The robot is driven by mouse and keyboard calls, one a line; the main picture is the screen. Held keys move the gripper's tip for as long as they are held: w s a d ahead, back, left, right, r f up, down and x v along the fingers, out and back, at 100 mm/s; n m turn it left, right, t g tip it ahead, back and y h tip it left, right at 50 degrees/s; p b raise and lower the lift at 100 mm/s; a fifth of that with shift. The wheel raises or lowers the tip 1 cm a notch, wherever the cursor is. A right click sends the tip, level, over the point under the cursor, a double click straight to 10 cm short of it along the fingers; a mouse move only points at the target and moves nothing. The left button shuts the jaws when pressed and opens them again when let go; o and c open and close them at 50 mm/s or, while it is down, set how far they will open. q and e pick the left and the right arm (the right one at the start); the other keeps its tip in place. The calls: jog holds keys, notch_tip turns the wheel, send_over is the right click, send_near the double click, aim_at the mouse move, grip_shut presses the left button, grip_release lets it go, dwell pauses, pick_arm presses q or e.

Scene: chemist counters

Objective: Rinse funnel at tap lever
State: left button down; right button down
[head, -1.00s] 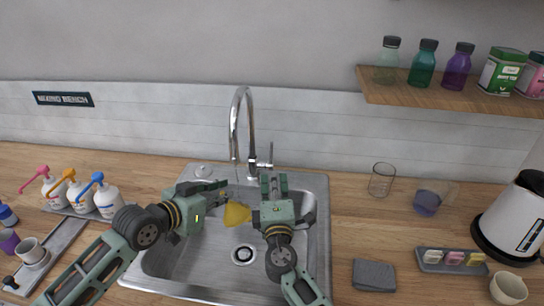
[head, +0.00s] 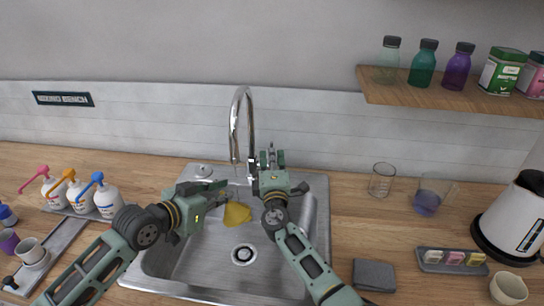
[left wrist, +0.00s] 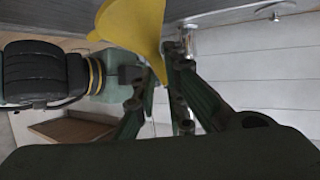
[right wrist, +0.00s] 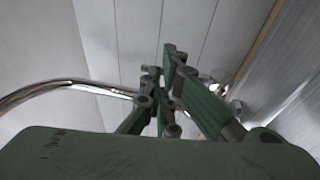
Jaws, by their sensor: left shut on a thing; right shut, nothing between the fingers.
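The yellow funnel (head: 237,214) is over the sink basin, below the tap spout. My left gripper (head: 222,189) is shut on it. The left wrist view shows the funnel (left wrist: 133,20) at the fingertips (left wrist: 168,55). The chrome tap (head: 236,125) stands behind the basin. My right gripper (head: 271,157) is shut and empty, just right of the tap's base, covering most of the lever. In the right wrist view its fingers (right wrist: 166,75) are together with nothing between, and the tap neck (right wrist: 65,88) curves at left. I cannot tell whether water runs.
The steel sink (head: 313,250) is set in the wooden counter. Pump bottles (head: 80,198) stand left. A shelf (head: 440,100) juts out above.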

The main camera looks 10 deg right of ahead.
pick_arm(q)
jog(key=shift+s+r, duration=0.15)
jog(key=shift+s, duration=0.1)
pick_arm(e)
jog(key=shift+w+d+r, duration=0.3)
jog(key=shift+w+r, duration=0.2)
jog(key=shift+w, duration=0.35)
pick_arm(q)
jog(key=shift+w, duration=0.1)
pick_arm(e)
jog(key=shift+s+f, duration=0.1)
jog(key=shift+s, duration=0.05)
pick_arm(q)
jog(key=shift+w, duration=0.15)
pick_arm(e)
jog(key=s+a, duration=0.2)
jog(key=s, duration=1.1)
jog(key=shift+s, duration=0.35)
